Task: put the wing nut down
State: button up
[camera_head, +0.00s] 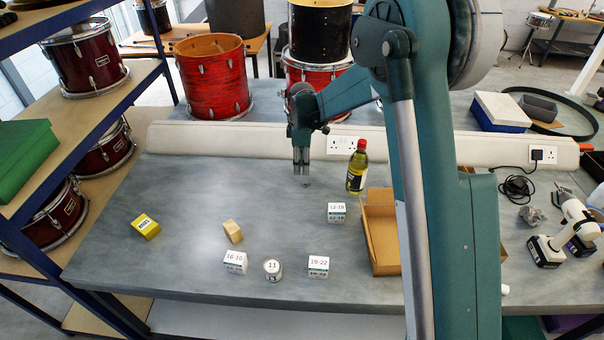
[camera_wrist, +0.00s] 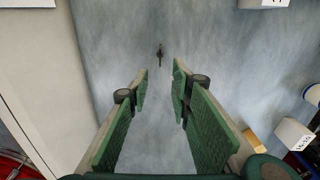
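The wing nut is a small dark piece (camera_wrist: 160,54) in the wrist view, on the grey bench just beyond my fingertips. In the head view a tiny grey piece (camera_head: 307,183) shows just under the fingertips, on the bench near its back. My gripper (camera_head: 302,174) points down there. In the wrist view the green finger pads of my gripper (camera_wrist: 161,84) stand apart, with bare bench between them. The wing nut appears clear of both fingers; the exact height of the tips above the bench is hard to tell.
An oil bottle (camera_head: 357,167) and an open cardboard box (camera_head: 383,240) stand to the right. Labelled white boxes (camera_head: 336,212), a round tin (camera_head: 272,270), a wooden block (camera_head: 233,231) and a yellow box (camera_head: 146,226) lie forward. A pale trunking (camera_head: 240,139) runs behind. The left bench middle is clear.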

jog(key=shift+r, duration=2)
jog(key=shift+r, duration=0.1)
jog(key=s+d+r+m+t, duration=0.3)
jog(key=s+d+r+m, duration=0.5)
jog(key=s+d+r, duration=0.95)
jog(key=s+d+m+t, duration=0.2)
jog(key=s+d+m, duration=0.3)
jog(key=s, duration=0.8)
jog(key=s+d+r+m+t, duration=0.1)
jog(key=s+d+m, duration=0.4)
jog(key=s, duration=0.8)
jog(key=shift+t, duration=0.6)
